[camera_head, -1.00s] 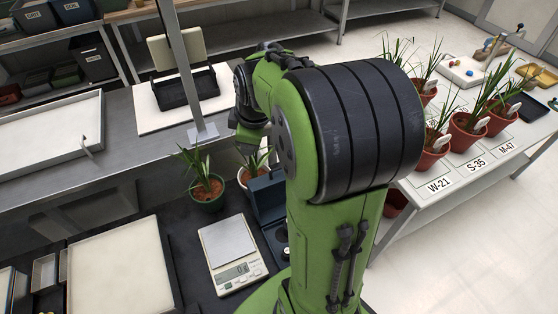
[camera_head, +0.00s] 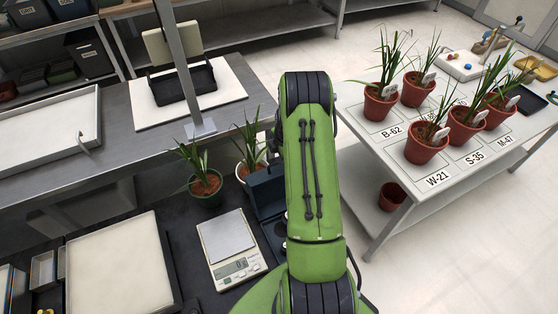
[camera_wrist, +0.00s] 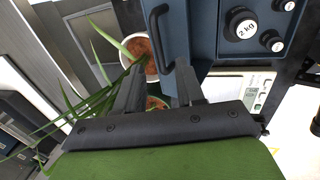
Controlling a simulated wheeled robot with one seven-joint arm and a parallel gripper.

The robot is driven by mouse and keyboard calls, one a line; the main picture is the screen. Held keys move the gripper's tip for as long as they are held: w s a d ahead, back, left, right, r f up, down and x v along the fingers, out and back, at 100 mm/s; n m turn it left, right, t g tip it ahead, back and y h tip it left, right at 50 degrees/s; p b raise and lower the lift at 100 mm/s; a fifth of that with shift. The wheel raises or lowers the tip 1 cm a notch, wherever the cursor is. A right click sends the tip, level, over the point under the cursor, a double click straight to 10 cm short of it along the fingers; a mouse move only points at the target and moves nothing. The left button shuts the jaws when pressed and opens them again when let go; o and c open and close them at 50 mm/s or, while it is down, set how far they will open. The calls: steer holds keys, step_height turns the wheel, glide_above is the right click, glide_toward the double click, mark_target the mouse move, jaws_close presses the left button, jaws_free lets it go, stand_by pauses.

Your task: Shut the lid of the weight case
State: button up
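The dark blue weight case (camera_head: 274,232) stands right of the scale, mostly hidden by my arm in the head view. Its lid (camera_head: 266,192) is raised there. In the wrist view the open case (camera_wrist: 262,54) holds dark round weights, one marked 2 kg (camera_wrist: 241,23). The blue lid (camera_wrist: 178,22) with its black bar handle (camera_wrist: 158,42) shows to the left of them. My gripper (camera_wrist: 160,66) has its two fingers apart close to the handle, with nothing seen clamped between them. I cannot tell whether they touch it. The head view hides my gripper behind my arm.
A scale (camera_head: 231,245) stands left of the case. A green-potted plant (camera_head: 205,185) and a white-potted plant (camera_head: 249,165) stand close behind. Several potted plants fill the right table (camera_head: 366,165). A metal post (camera_head: 183,70) rises at the back bench.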

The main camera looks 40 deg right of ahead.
glide_above(279, 169)
step_height(279, 169, down, 5)
steer(key=shift+s+a+r, duration=0.1)
steer(key=shift+r, duration=0.05)
jaws_close()
